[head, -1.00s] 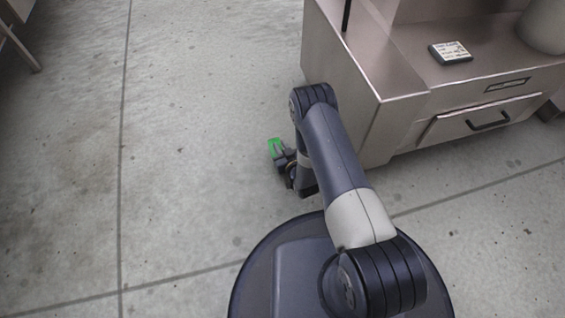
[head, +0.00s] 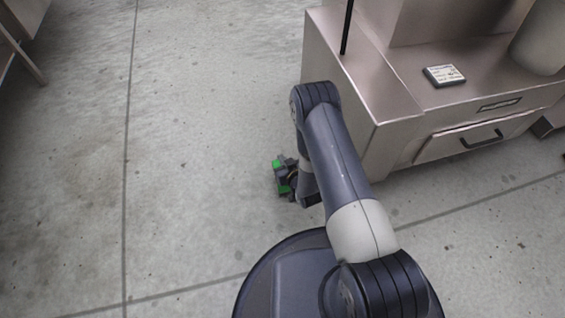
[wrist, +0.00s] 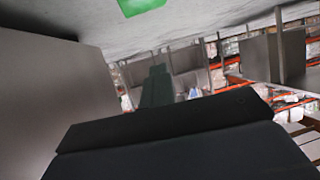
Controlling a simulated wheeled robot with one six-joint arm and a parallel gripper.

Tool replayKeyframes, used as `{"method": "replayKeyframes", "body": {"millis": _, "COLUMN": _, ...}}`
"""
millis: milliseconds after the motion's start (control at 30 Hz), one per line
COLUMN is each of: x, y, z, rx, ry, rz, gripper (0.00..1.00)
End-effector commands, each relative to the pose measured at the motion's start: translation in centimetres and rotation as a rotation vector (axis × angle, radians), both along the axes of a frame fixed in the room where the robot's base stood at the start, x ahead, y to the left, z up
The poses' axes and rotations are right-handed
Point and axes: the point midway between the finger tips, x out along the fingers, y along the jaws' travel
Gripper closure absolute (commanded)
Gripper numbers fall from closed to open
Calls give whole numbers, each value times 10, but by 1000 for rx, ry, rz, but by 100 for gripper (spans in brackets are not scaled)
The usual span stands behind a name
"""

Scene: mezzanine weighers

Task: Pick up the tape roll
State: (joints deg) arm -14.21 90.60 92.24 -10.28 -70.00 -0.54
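I cannot make out a clear tape roll in either view. Bright green patches (head: 283,189) show at the end of my arm in the head view, low over the floor. They lie on both sides of the dark parts of my gripper (head: 287,176); whether they belong to the gripper or to a thing beneath it I cannot tell. A flat green patch also shows at the top edge of the wrist view (wrist: 140,6). Dark parts of my gripper fill the lower wrist view. My arm hides part of the floor, and the gap between the fingers is not clear.
A metal cabinet (head: 350,95) with a drawer stands close to the right of my arm. A small labelled device (head: 444,75) and a pale cylinder (head: 542,48) are on its top. The concrete floor (head: 190,150) to the left is clear.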

Motion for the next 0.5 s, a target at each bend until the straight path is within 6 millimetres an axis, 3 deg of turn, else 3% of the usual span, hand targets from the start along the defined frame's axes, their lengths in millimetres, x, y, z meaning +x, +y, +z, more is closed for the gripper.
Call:
{"method": "replayKeyframes", "body": {"millis": 267, "x": 1, "y": 0, "z": 3, "rx": 1, "ry": -3, "rz": -2, "gripper": 100}}
{"method": "replayKeyframes", "body": {"millis": 500, "x": 1, "y": 0, "z": 4, "rx": 2, "ry": -4, "rz": -2, "gripper": 82}}
